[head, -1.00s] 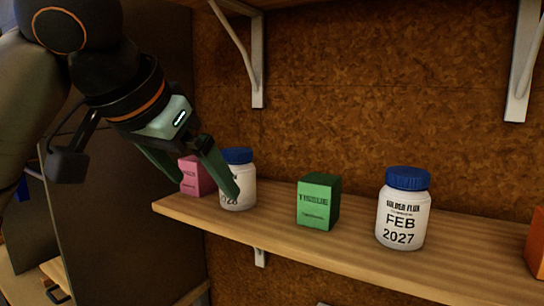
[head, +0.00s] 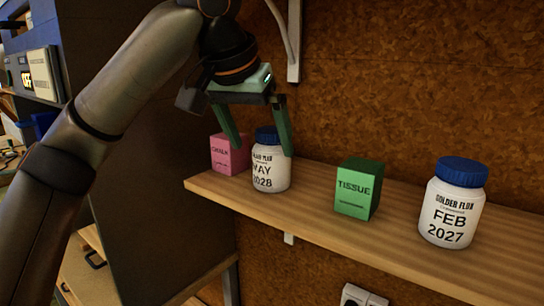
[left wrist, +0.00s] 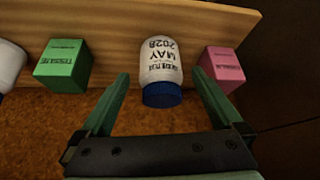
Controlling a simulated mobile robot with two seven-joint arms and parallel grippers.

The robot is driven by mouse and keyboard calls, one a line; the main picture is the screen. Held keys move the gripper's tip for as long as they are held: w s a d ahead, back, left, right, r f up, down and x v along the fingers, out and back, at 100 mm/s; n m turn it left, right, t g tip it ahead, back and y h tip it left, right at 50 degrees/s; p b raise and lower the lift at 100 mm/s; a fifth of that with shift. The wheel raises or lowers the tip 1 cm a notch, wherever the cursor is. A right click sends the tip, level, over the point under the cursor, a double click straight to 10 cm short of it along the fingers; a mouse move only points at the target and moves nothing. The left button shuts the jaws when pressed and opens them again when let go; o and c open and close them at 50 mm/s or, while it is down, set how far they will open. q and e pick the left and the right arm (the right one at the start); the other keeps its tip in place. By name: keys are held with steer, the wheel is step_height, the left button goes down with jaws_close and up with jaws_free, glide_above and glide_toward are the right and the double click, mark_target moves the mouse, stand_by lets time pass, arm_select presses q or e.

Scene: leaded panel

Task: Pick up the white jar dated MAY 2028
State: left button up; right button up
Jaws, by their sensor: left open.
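The white jar dated MAY 2028 (head: 270,168) has a blue lid and stands upright on the wooden shelf, near its left end. It also shows in the left wrist view (left wrist: 160,62), upside down, between my finger tips. My left gripper (head: 262,150) is open. In the head view one green finger is left of the jar, in front of the pink box, and the other overlaps the jar's right edge. In the left wrist view (left wrist: 163,82) gaps show on both sides of the jar. A similar white jar dated FEB 2027 (head: 452,208) stands at the right. My right gripper is not in view.
A pink chalk box (head: 228,155) stands close left of the MAY jar, and a green tissue box (head: 358,188) stands to its right. The wooden shelf (head: 320,222) has bare room along its front. A cork wall (head: 400,90) rises behind it.

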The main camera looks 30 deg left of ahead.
mark_target(271, 130)
arm_select(q)
steer(key=w, duration=0.4)
steer(key=shift+w+f+p, duration=0.1)
steer(key=shift+w+p, duration=0.15)
steer(key=shift+p, duration=0.15)
steer(key=shift+w+a+f, duration=0.15)
steer(key=shift+w+f, duration=0.05)
steer(key=shift+f, duration=0.3)
steer(key=c, duration=1.5)
